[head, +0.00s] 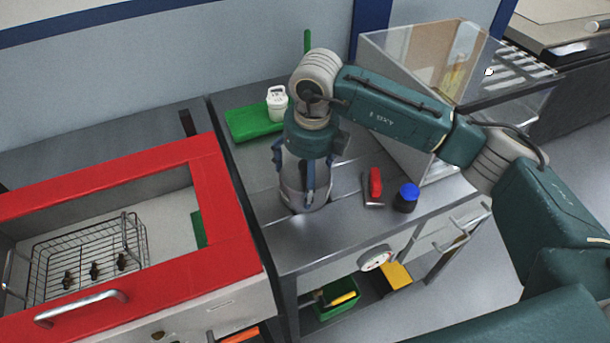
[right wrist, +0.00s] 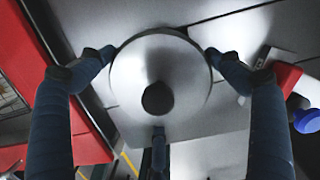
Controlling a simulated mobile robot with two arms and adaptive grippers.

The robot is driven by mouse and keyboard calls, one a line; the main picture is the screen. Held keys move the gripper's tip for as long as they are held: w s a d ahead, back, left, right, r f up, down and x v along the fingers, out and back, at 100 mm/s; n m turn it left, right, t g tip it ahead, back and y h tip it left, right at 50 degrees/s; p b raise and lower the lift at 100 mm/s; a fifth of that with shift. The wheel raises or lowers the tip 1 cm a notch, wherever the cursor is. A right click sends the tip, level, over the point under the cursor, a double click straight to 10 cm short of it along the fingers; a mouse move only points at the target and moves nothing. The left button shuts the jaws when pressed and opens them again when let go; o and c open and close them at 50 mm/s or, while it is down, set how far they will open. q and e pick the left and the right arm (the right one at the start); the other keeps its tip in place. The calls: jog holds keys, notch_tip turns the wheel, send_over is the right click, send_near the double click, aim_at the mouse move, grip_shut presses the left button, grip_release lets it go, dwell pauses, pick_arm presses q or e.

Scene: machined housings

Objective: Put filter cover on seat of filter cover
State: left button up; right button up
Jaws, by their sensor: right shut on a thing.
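The filter cover (right wrist: 150,85) looks like a round, shiny metal disc with a black knob in its middle, seen in the right wrist view. My right gripper (right wrist: 157,65) is shut on it, with fingers at its left and right rim and a third finger at its lower edge. In the head view the right gripper (head: 303,172) points down over the steel bench, around a grey cylindrical metal body (head: 290,185). I cannot tell cover from housing there. The seat is hidden, so contact with it cannot be told. My left gripper is not in view.
A red-framed machine (head: 228,215) with a wire basket (head: 85,265) stands left. A white container (head: 277,104) is on a green tray (head: 245,124).

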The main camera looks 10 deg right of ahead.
jog(key=o, duration=1.1)
jog(key=shift+r, duration=0.1)
jog(key=r, duration=0.4)
jog(key=s+r, duration=0.1)
jog(key=r, duration=0.6)
jog(key=shift+s+d+r, duration=0.2)
jog(key=shift+d+r, duration=0.1)
jog(key=shift+r, duration=0.1)
